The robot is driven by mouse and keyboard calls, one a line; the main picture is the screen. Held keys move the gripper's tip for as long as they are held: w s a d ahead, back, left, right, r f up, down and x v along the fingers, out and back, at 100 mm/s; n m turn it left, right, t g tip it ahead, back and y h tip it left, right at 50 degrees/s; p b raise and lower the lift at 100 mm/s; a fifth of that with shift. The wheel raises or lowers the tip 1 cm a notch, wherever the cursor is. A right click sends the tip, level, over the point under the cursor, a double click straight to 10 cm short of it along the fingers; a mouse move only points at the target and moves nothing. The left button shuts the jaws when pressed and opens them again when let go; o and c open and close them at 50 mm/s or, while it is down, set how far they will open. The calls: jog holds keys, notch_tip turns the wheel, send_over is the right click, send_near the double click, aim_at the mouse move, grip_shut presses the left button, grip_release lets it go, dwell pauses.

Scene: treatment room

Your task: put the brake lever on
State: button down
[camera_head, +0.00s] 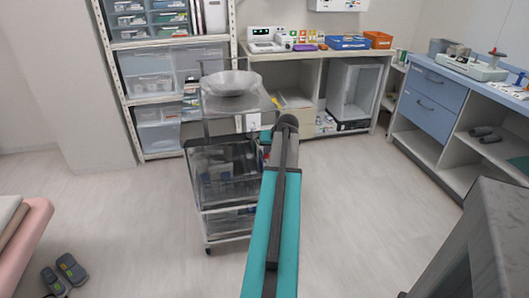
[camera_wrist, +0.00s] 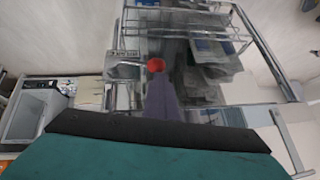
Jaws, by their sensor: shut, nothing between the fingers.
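A wheeled metal cart (camera_head: 201,215) with clear sides stands in the middle of the head view, a steel bowl (camera_head: 229,84) on its top. A small red part (camera_head: 266,155) shows at the cart's right side, partly behind my teal arm. In the wrist view a red knob-like part (camera_wrist: 156,65) lies against the cart frame (camera_wrist: 226,104), beside a small labelled plate (camera_wrist: 125,56). It may be the brake lever's end, but I cannot tell its position. My arm hides some of the cart's right side. My gripper's fingertips do not show clearly in either view.
A counter (camera_head: 268,56) with boxes and a device is behind the cart. Shelves (camera_head: 124,73) stand at the back left, a blue-drawer cabinet (camera_head: 427,91) at the right. Floor (camera_head: 150,215) left of the cart is clear.

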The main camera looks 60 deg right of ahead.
jog(key=shift+s+f, duration=0.15)
jog(key=shift+f, duration=0.1)
jog(key=shift+r, duration=0.1)
jog(key=r+p, duration=0.1)
jog(key=r, duration=0.1)
jog(key=r+p, duration=0.1)
jog(key=r, duration=0.1)
jog(key=shift+d+r, duration=0.2)
jog(key=shift+r, duration=0.15)
jog(key=v, duration=0.9)
jog(key=shift+a+r, duration=0.2)
jog(key=shift+a, duration=0.05)
jog(key=shift+w, duration=0.3)
